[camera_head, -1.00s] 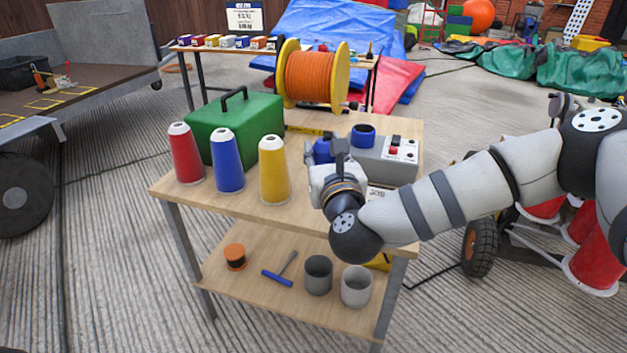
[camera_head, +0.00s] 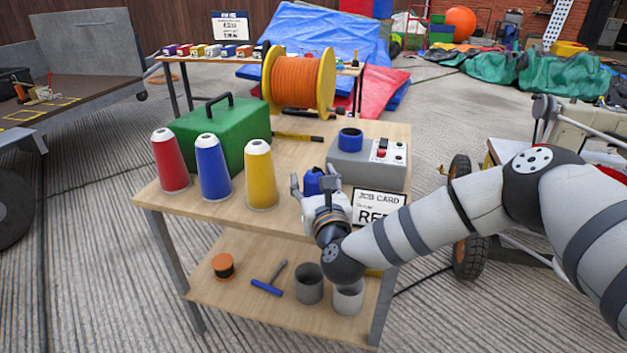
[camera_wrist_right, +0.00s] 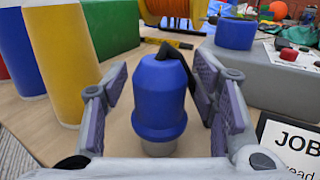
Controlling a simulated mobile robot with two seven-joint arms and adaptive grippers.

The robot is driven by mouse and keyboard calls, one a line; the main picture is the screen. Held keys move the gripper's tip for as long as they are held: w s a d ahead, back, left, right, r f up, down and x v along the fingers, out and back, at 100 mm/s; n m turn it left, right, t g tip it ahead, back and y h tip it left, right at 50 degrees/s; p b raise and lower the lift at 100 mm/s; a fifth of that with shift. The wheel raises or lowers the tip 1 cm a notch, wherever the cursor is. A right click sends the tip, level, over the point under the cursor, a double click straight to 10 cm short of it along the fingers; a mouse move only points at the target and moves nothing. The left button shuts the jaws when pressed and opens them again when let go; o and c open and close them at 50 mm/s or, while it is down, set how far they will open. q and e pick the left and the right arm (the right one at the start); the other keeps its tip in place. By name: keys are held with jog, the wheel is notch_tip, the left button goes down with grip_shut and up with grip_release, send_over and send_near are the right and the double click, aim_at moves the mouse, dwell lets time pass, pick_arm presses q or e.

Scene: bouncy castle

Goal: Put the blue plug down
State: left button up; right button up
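The blue plug (camera_head: 313,182) stands upright on the trolley's top shelf, left of the job card. In the right wrist view the plug (camera_wrist_right: 160,95) shows a grey lower end on the wood and a dark cable or strap behind its top. My right gripper (camera_head: 312,184) is open around it. In the wrist view the fingers (camera_wrist_right: 160,108) stand on both sides with a gap to the plug on each side. My left gripper is not in view.
A grey box (camera_head: 345,165) with a blue ring socket (camera_head: 350,139) stands behind and right. The job card (camera_head: 379,207) is close to the right. Yellow (camera_head: 261,178), blue (camera_head: 213,170) and red cones stand left, before a green case (camera_head: 225,135). Some wood is clear between.

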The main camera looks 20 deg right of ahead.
jog(key=shift+r, duration=0.15)
jog(key=shift+s, duration=0.3)
jog(key=s+a+p, duration=0.1)
jog(key=s, duration=1)
jog(key=shift+s+a, duration=0.2)
jog(key=shift+a, duration=0.05)
